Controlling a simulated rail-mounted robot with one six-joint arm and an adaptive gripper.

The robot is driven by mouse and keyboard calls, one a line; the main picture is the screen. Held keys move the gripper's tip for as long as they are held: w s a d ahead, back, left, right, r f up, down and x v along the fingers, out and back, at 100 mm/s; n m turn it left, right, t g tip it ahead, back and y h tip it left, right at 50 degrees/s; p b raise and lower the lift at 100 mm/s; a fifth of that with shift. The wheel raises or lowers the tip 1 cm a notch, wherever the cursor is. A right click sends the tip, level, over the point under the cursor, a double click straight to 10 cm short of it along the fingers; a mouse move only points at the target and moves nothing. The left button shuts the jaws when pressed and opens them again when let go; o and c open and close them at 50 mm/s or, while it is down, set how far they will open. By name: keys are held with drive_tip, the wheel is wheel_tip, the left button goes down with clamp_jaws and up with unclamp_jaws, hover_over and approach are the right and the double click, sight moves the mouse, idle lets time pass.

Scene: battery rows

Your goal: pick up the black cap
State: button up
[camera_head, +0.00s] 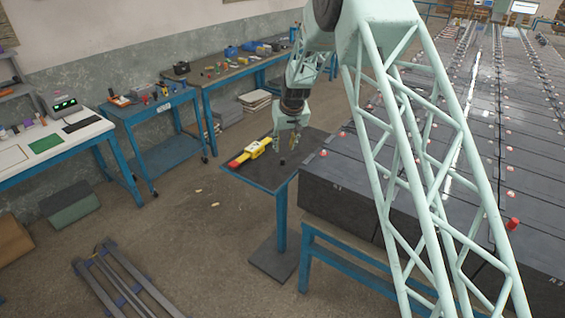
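A small black object (282,162), which looks like the black cap, is on the dark top of a small blue-legged stand (262,178) in the middle of the view. My gripper (287,147) hangs over the stand, pointing down, just above the black object. Its fingers look spread, and nothing shows between them. The gap between the fingertips and the black object is too small in the picture to judge exactly.
A yellow and red tool (250,151) lies on the stand, left of my gripper. Rows of dark battery blocks (345,180) with red caps stand close on the right. Workbenches (150,106) line the wall. A blue rail frame (350,262) stands in front.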

hover_over(283, 159)
drive_tip(key=s, duration=0.2)
drive_tip(key=shift+w+d+f, duration=0.1)
drive_tip(key=shift+f, duration=2.4)
drive_tip(key=shift+f, duration=0.1)
drive_tip(key=shift+p+x, duration=0.35)
drive_tip(key=shift+x, duration=2.1)
drive_tip(key=shift+d, duration=0.2)
drive_tip(key=shift+c, duration=0.5)
drive_tip(key=c, duration=0.6)
